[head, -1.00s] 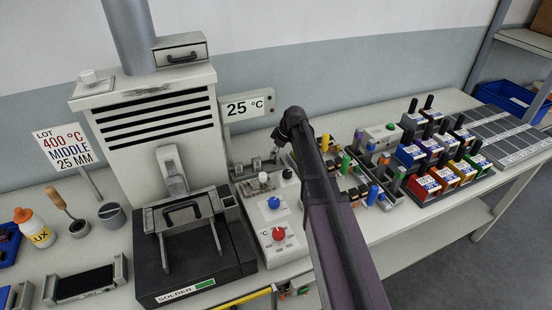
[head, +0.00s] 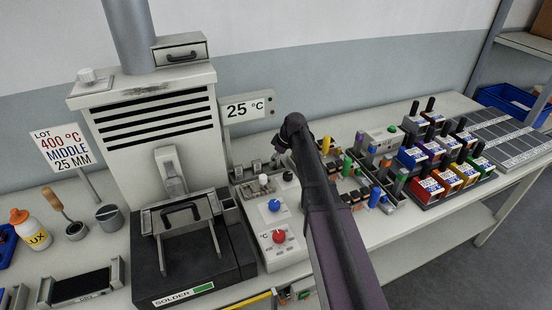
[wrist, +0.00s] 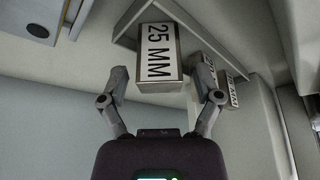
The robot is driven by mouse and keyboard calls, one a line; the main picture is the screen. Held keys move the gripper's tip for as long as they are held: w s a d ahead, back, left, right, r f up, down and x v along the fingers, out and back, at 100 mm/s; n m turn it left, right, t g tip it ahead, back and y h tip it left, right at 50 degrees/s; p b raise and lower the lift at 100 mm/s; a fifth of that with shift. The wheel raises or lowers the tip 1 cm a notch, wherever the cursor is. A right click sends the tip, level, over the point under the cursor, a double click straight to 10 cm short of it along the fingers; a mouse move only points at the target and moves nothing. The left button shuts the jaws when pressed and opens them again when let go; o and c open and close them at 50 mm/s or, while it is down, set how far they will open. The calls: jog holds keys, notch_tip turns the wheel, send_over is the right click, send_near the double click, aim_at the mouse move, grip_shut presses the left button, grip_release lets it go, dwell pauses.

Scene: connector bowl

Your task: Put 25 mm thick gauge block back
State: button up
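The 25 mm gauge block (wrist: 158,52), a grey block with a white "25 MM" label, stands in the wrist view between the two fingers of my gripper (wrist: 161,82). The fingers are spread, with a gap on each side of the block. The block's far end is near a pale angled ledge (wrist: 122,22); I cannot tell what it rests on. In the head view my gripper is mostly hidden behind my arm, close to the small grey parts behind the control box. The block cannot be made out there.
The control box (head: 275,225) with knobs, the solder pot (head: 195,262) and the "25 °C" sign (head: 248,107) are close by. Colored connector bins (head: 440,175) stand to the right.

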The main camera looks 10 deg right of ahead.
jog(key=shift+r, duration=0.1)
dwell(0.3)
jog(key=p+v, duration=1.1)
jog(key=v, duration=0.1)
dwell(0.6)
jog(key=shift+r, duration=0.1)
dwell(0.4)
jog(key=s+a+m+g+h, duration=0.1)
jog(key=s+m, duration=0.2)
jog(key=s, duration=0.5)
jog(key=s+a+f+m+h, duration=0.1)
jog(key=s+m, duration=0.3)
jog(key=s, duration=0.5)
jog(key=s+a+m+g+h, duration=0.1)
jog(key=s+m, duration=0.3)
jog(key=s, duration=0.4)
jog(key=shift+s+a+f+g+h, duration=0.2)
jog(key=shift+s+a+g+h, duration=0.1)
jog(key=shift+a+h, duration=0.1)
